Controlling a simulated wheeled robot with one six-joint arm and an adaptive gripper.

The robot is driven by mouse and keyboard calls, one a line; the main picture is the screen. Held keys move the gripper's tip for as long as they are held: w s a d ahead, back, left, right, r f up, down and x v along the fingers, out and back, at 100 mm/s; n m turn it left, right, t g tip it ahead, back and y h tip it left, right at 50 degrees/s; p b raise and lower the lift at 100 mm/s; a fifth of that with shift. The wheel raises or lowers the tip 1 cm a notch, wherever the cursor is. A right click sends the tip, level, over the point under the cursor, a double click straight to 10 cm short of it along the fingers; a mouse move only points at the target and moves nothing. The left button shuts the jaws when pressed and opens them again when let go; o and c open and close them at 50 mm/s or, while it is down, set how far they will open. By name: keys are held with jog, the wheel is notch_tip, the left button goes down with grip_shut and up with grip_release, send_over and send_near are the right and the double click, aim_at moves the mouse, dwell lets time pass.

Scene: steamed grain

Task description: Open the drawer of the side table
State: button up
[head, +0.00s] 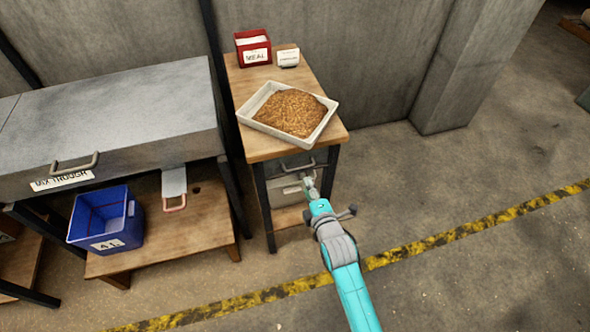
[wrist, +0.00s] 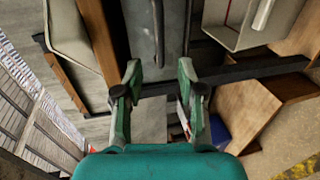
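The side table (head: 268,150) has a wooden top and dark legs. Its grey drawer (head: 280,166) sits under the top and looks shut, with a curved metal handle (head: 298,167) on its front. In the wrist view the grey drawer front (wrist: 143,35) lies ahead of the fingers, with a dark handle bar (wrist: 158,35) between their lines. My gripper (head: 308,184) is in front of the table, just below the handle. In the wrist view my gripper (wrist: 160,72) is open, its fingers apart with nothing held. Whether a finger touches the drawer I cannot tell.
A white tray of grain (head: 329,121) stands on the table top, beside a red meal box (head: 254,49) and a small card (head: 288,58). A pale container (head: 285,196) sits below the drawer. Left are the mix trough (head: 120,110) and blue bin (head: 105,218). Floor right is clear.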

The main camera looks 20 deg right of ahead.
aim_at(300, 168)
jog(key=x, duration=1)
grip_shut()
jog(key=shift+s, duration=0.1)
